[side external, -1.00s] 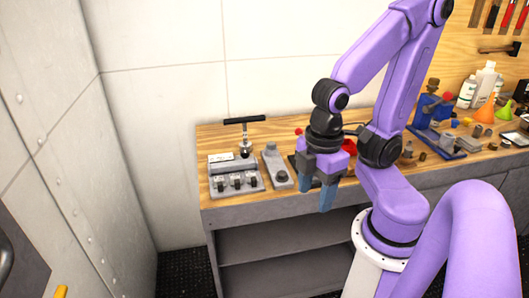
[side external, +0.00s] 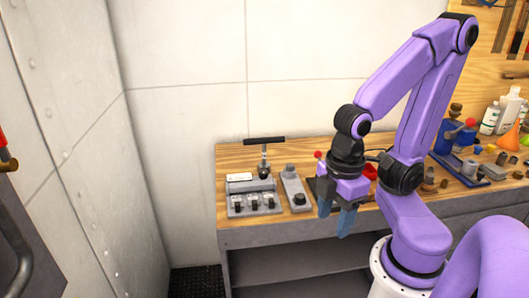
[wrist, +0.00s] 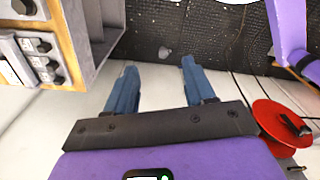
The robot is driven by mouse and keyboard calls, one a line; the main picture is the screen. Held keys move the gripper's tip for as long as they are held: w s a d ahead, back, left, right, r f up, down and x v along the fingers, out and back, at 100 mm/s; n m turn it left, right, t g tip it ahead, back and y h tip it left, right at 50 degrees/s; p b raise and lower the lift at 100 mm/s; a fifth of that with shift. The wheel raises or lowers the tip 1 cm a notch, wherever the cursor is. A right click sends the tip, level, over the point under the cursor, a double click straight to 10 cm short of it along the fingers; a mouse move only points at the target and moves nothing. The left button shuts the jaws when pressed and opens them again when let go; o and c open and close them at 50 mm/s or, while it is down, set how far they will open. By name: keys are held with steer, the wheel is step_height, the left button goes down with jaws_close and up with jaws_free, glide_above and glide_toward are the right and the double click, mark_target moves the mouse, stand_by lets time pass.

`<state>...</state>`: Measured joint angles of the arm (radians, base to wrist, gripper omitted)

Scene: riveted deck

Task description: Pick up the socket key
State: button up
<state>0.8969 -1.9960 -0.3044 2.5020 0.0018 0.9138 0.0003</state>
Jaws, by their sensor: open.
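A T-shaped tool with a black crossbar, which looks like the socket key (side external: 264,142), stands upright at the left end of the wooden bench in the side view. Its metal shank comes down behind a grey switch block (side external: 254,203), and its foot is partly hidden. My gripper (side external: 333,222) is to the right of the key and nearer the camera, in front of the bench edge, with fingers pointing down. I cannot make out the key in that view.
A grey block with a black knob (side external: 296,190) stands between the switch block and my gripper. A blue vise (side external: 452,137), bottles (side external: 508,105) and small parts crowd the bench's right side. A wall is behind. A red reel (wrist: 279,122) shows in the wrist view.

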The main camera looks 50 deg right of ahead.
steer(key=w+d+r+m+t, duration=0.1)
steer(key=w+r, duration=0.2)
steer(key=w, duration=0.9)
steer(key=w+d+r+m, duration=0.1)
steer(key=w+d+r, duration=0.15)
steer(key=w, duration=0.95)
steer(key=m+h, duration=0.2)
glide_above(263, 143)
step_height(263, 143, down, 10)
steer(key=shift+w+d+f, duration=0.1)
steer(key=shift+d+f, duration=0.05)
steer(key=shift+f, duration=0.65)
steer(key=shift+w+d+f, duration=0.1)
steer(key=shift+w+f, duration=0.05)
steer(key=shift+f, duration=0.7)
steer(key=shift+w+d+f, duration=0.1)
steer(key=shift+d+f, duration=0.05)
steer(key=shift+f, duration=0.65)
jaws_close()
